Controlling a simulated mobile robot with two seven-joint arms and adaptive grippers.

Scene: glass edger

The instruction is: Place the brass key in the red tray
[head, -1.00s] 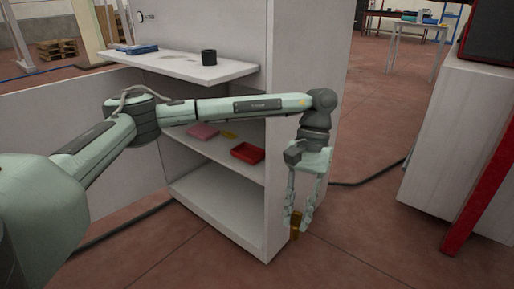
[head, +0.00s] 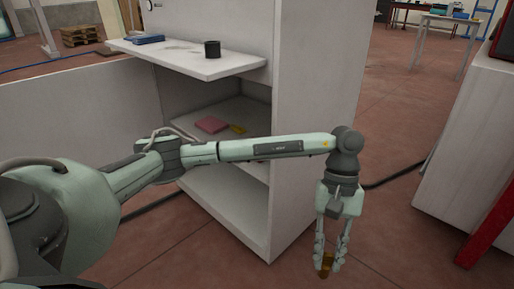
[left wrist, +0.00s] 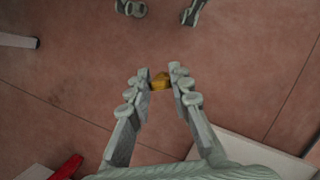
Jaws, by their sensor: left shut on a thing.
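My left gripper (head: 329,258) hangs fingers-down over the floor, to the right of the open shelf unit. It is shut on the brass key (head: 326,264), a small golden-brown piece between its fingertips. The left wrist view shows the brass key (left wrist: 160,81) between the fingertips, with red-brown floor below. Only part of the key shows; the fingers cover some of it.
The shelf unit (head: 315,140) stands left of the gripper; a pink item (head: 212,124) and a yellow item (head: 237,129) lie on its middle shelf. A black cup (head: 212,49) and a blue item (head: 148,39) sit on top. Open floor lies around the gripper.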

